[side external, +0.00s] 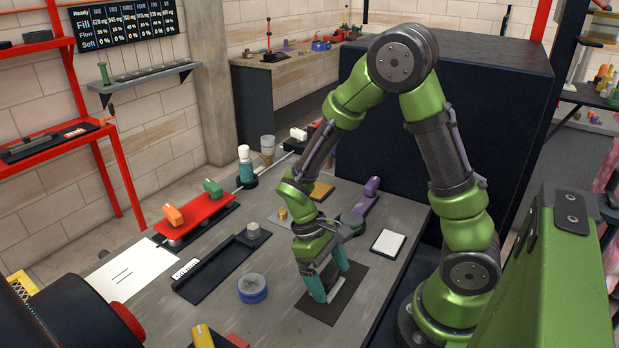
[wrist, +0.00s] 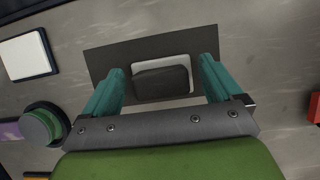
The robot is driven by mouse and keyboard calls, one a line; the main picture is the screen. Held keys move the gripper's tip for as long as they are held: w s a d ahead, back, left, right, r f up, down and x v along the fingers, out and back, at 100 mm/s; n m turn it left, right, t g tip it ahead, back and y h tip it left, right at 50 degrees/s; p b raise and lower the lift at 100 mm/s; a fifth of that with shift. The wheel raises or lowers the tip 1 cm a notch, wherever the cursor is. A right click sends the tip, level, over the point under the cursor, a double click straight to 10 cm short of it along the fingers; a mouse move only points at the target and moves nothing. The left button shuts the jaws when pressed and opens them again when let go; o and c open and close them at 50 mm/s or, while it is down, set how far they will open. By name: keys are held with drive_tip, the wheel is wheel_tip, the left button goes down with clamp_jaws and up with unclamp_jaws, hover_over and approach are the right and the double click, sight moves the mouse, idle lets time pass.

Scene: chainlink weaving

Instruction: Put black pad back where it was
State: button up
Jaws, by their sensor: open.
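A black pad (wrist: 161,84) with rounded corners shows in the wrist view, in front of or on a white piece (wrist: 186,65) that shows around its edge. Both are over a flat dark mat (side external: 318,311), which also shows in the wrist view (wrist: 110,45). My gripper (side external: 331,283) is low over the mat, pointing down. Its teal fingers are open, one on either side of the pad and the white piece, with visible gaps in the wrist view (wrist: 163,68). In the side view the fingers mostly hide the pad.
A purple-handled green round tool (side external: 366,198) lies behind my gripper. A long black tray (side external: 215,272) and a red stand (side external: 197,218) are farther left. Bare table lies between them.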

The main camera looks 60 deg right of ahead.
drive_tip(key=v, duration=1.1)
drive_tip(key=s+a+r+m+t+y, duration=0.1)
drive_tip(key=s+r+m+t, duration=0.1)
drive_tip(key=r+t, duration=0.4)
drive_tip(key=s+a+r+m+t+y, duration=0.1)
drive_tip(key=s+a+r+m+t, duration=0.1)
drive_tip(key=r+t, duration=0.3)
drive_tip(key=shift+s+r+t, duration=0.2)
drive_tip(key=shift+r+t, duration=0.2)
drive_tip(key=shift+r, duration=0.3)
